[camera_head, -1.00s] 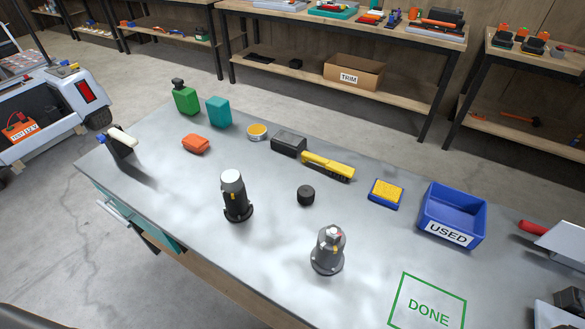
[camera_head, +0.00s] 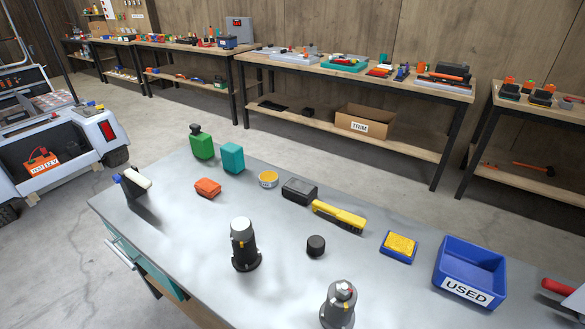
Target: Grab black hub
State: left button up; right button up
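A black upright flanged piece (camera_head: 245,247), which looks like the black hub, stands on the grey workbench (camera_head: 190,240) left of centre. It has a pale top, a small yellow mark and a round black base. A similar grey flanged piece (camera_head: 339,305) stands nearer and to the right, its base cut by the picture's lower edge. A small black knob-like cylinder (camera_head: 316,246) sits between and behind them. Neither of my grippers is in view, and nothing touches these pieces.
A blue USED bin (camera_head: 470,265), yellow sponge (camera_head: 399,245), yellow-handled brush (camera_head: 339,216), black box (camera_head: 299,191), tin (camera_head: 268,180), orange item (camera_head: 207,188) and green bottle (camera_head: 202,145) line the bench's back. The bench's left-middle is largely clear.

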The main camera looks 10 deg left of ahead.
aim_at(246, 257)
jog(key=u, duration=0.95)
jog(key=k, duration=1.4)
jog(key=z, duration=1)
jog(key=i, duration=0.45)
jog(key=z, duration=0.05)
